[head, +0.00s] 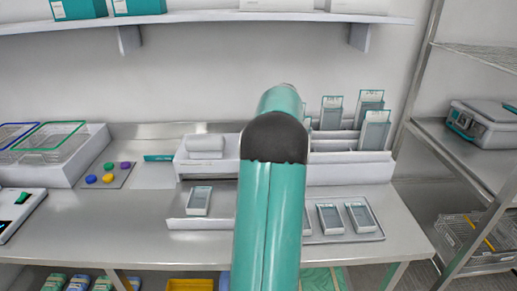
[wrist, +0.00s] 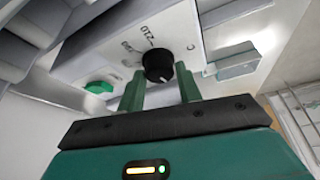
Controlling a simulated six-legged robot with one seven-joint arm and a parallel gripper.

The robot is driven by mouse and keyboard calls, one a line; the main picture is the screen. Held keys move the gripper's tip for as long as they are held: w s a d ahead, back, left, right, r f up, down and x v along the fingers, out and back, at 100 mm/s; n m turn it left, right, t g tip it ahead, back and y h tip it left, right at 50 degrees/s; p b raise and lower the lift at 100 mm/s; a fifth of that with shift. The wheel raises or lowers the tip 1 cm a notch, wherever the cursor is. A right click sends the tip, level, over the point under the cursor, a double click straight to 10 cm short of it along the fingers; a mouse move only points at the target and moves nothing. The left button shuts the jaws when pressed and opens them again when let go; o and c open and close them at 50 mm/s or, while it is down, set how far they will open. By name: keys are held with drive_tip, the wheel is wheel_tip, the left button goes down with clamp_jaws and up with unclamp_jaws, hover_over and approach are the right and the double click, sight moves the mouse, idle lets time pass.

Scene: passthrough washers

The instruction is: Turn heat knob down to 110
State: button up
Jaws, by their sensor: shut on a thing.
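The heat knob (wrist: 158,58) is a small black dial with a white pointer mark, on the pale front panel (wrist: 105,45) of a device in the wrist view. In the head view my arm hides the knob and the gripper.
In the head view, a steel bench (head: 110,225) carries trays and card holders. A shelf (head: 210,18) hangs above. A rack (head: 455,150) stands at right.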

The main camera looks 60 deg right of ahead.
drive_tip(key=shift+f, duration=0.15)
drive_tip(key=o, duration=1)
drive_tip(key=v, duration=1.4)
